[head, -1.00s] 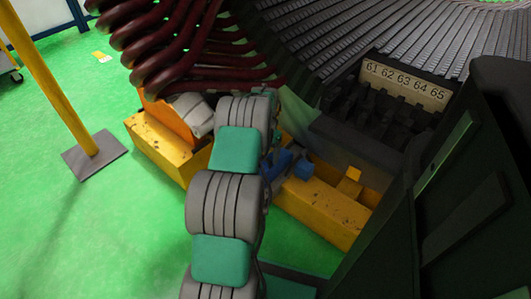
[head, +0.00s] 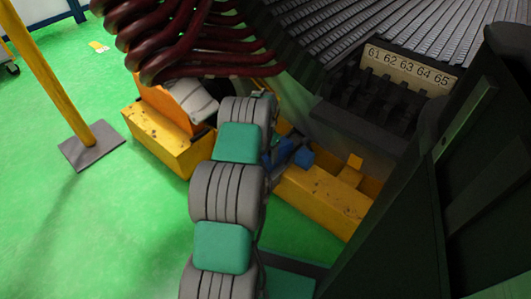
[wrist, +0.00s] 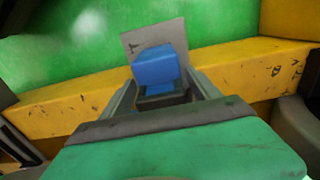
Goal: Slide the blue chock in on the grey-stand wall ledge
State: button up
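The blue chock (wrist: 155,68) sits between the two fingers of my gripper (wrist: 158,90) in the wrist view. The fingers are against its sides, and it is held above the yellow beam. A thin grey plate (wrist: 155,36) with a small dark mark stands right behind the chock; I cannot tell if they are joined. In the head view the blue chock (head: 303,158) shows just right of my arm, over the yellow beam (head: 325,195), while my fingers are mostly hidden. I cannot tell which surface is the grey-stand wall ledge.
A small yellow block (head: 354,164) stands on the beam to the right. A number plate (head: 410,68) reads 61 to 65. A dark panel (head: 480,170) fills the right side.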

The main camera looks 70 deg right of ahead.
grip_shut()
dwell(0.6)
